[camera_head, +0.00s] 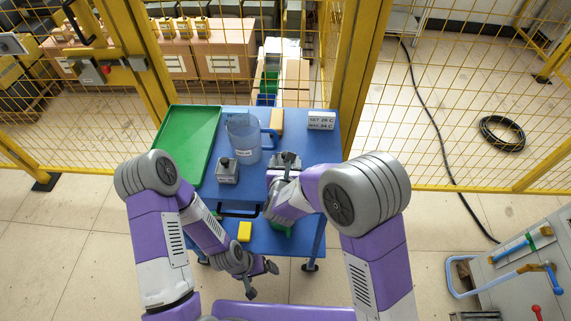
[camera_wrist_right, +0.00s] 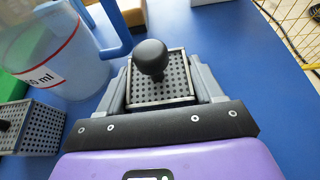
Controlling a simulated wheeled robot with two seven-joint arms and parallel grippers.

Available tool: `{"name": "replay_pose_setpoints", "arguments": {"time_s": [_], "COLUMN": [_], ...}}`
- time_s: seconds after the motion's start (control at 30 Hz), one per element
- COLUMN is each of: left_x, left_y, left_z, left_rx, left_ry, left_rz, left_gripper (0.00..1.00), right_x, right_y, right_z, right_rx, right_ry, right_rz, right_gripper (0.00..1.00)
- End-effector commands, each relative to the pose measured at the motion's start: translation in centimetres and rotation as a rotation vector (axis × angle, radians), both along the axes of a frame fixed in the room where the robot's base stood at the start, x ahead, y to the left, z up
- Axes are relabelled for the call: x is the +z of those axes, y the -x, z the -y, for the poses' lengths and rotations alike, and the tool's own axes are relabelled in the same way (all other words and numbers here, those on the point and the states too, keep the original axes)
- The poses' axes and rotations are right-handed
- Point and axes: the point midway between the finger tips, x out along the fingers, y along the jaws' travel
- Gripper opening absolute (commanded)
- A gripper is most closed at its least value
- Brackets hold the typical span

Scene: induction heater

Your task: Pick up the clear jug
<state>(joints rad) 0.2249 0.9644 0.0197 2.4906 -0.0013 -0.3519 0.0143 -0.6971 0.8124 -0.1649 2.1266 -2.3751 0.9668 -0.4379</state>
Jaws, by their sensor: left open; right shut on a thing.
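The clear jug (camera_head: 243,145) stands upright on the blue table, with a blue handle on its right side. In the right wrist view the jug (camera_wrist_right: 62,62) is at the upper left, with a red line and a label ending in "0 ml". My right gripper (camera_head: 286,162) is just right of the jug, shut on a perforated metal box with a black knob (camera_wrist_right: 152,58). I cannot tell whether that box touches the table. My left gripper (camera_head: 262,281) is open and empty, low in front of the table's near edge, well away from the jug.
A second perforated box with a knob (camera_head: 228,171) stands in front of the jug. A green tray (camera_head: 188,140) lies at left. Yellow fencing stands behind.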

Motion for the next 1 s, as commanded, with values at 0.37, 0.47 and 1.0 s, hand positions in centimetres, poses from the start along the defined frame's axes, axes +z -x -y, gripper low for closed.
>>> {"name": "replay_pose_setpoints", "arguments": {"time_s": [0.37, 0.47, 1.0], "left_x": [-0.3, -0.3, 0.6], "left_y": [0.0, 0.0, 0.0], "left_z": [0.0, 0.0, 0.0], "left_rx": [0.000, 0.000, 0.000], "left_ry": [0.000, 0.000, 0.000], "left_rz": [0.000, 0.000, 0.000], "left_gripper": [0.92, 0.92, 0.92], "right_x": [-0.1, -0.1, 1.2], "right_y": [0.0, 0.0, 1.7], "right_z": [0.0, 0.0, -0.1], "right_rx": [0.000, 0.000, 0.003], "right_ry": [0.000, 0.000, -0.001], "right_rz": [0.002, 0.002, 0.002], "right_gripper": [0.72, 0.87, 0.92]}}
